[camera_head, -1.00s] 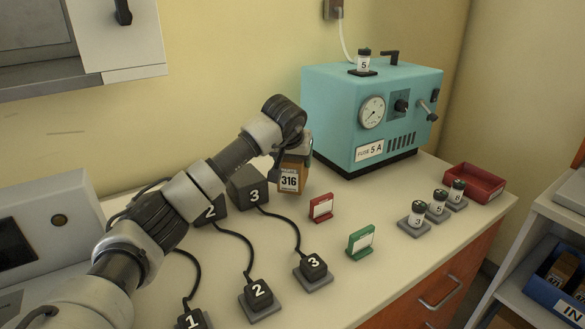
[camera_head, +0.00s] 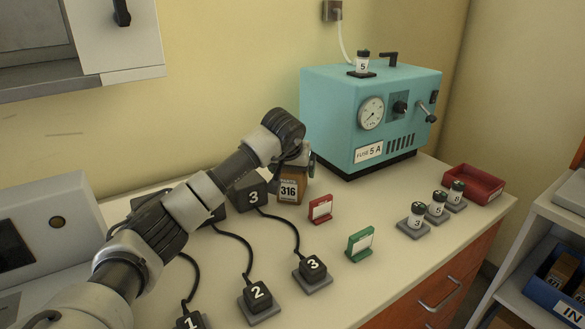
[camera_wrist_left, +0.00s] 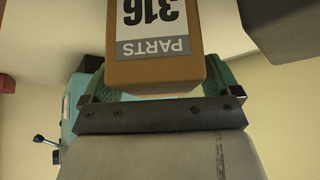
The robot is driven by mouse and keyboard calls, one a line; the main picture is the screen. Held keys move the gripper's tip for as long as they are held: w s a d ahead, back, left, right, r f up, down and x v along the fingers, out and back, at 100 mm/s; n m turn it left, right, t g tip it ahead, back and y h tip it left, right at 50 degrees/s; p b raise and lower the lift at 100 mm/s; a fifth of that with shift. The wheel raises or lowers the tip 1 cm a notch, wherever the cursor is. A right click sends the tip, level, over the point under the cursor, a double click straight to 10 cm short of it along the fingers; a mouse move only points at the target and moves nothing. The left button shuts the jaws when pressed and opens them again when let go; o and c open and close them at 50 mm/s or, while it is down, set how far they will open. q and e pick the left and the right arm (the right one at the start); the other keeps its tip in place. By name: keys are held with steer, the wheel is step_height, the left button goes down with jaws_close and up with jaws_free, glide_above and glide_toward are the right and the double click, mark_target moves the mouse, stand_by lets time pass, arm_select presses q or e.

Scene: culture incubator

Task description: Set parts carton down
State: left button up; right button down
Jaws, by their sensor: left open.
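The parts carton (camera_head: 289,191) is a brown box with a white 316 label, upright on the counter by its look, between the black block marked 3 and the red card holder. My left gripper (camera_head: 299,162) is at the carton's top, with its jaws open on either side of it. In the left wrist view, the carton (camera_wrist_left: 155,72) sits between the green-padded fingers (camera_wrist_left: 158,88), with the PARTS label upside down. Whether either pad still touches it is hard to tell. My right gripper is out of view.
A red card holder (camera_head: 320,209) and a green one (camera_head: 360,243) stand right of the carton. Black block 3 (camera_head: 251,195) is close on its left, with cables running forward. The teal fuse machine (camera_head: 335,118) stands behind right. A red tray (camera_head: 474,184) is at far right.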

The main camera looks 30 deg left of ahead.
arm_select(q)
steer(key=v, duration=1.2)
steer(key=shift+r, duration=0.2)
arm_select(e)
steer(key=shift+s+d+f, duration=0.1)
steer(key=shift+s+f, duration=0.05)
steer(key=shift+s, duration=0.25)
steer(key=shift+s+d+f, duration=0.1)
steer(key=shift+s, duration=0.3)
arm_select(q)
steer(key=shift+a, duration=0.1)
